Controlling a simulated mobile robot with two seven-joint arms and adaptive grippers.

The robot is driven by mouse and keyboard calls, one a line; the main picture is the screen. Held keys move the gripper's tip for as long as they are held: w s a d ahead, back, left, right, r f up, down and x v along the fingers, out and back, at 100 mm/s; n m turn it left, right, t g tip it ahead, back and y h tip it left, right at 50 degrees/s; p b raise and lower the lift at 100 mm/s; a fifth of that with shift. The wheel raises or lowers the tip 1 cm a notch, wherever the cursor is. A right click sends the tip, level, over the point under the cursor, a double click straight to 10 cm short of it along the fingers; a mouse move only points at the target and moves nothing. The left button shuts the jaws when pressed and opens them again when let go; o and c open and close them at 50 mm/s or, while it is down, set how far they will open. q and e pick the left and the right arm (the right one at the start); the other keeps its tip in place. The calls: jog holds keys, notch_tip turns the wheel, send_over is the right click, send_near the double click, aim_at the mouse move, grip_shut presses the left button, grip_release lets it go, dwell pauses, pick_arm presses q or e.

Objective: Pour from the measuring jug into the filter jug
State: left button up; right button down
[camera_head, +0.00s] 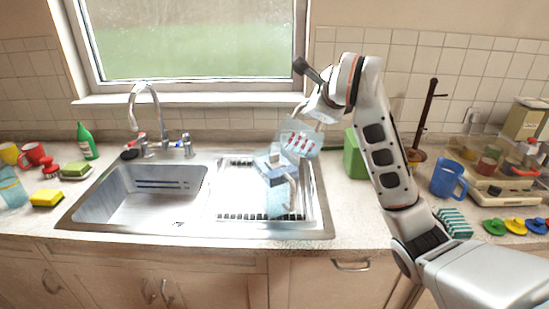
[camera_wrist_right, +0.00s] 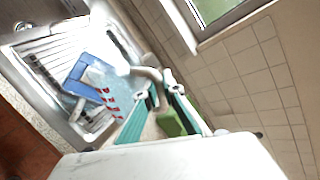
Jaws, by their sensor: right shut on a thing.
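The clear measuring jug (camera_head: 301,139) with red markings is tilted above the sink's drainer in the head view. My right gripper (camera_head: 304,108) is shut on it, coming from above and right. The filter jug (camera_head: 278,198), clear with a blue-grey top (camera_head: 270,165), stands on the drainer just below and left of the measuring jug. In the right wrist view the gripper's teal fingers (camera_wrist_right: 160,98) are at the measuring jug's handle, and the red markings of the measuring jug (camera_wrist_right: 112,98) overlap the filter jug (camera_wrist_right: 84,76). I cannot tell whether liquid is flowing or whether the jugs touch. My left gripper is out of view.
The steel sink (camera_head: 130,205) is left of the drainer, with a tap (camera_head: 150,105) behind. A green box (camera_head: 355,155) stands right of the drainer. A yellow sponge (camera_head: 47,198) lies left.

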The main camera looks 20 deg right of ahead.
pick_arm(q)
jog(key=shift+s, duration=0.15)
pick_arm(e)
jog(key=shift+s+r, duration=0.15)
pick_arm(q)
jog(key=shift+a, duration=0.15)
pick_arm(e)
jog(key=shift+w, duration=0.2)
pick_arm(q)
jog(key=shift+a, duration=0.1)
pick_arm(e)
jog(key=shift+a, duration=0.1)
jog(key=shift+s+a, duration=0.1)
jog(key=shift+s, duration=0.05)
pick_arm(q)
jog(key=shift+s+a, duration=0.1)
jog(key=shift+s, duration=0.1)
pick_arm(e)
jog(key=shift+w, duration=0.2)
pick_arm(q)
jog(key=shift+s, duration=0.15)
pick_arm(e)
jog(key=shift+s+a+r, duration=0.1)
jog(key=shift+s+r, duration=0.05)
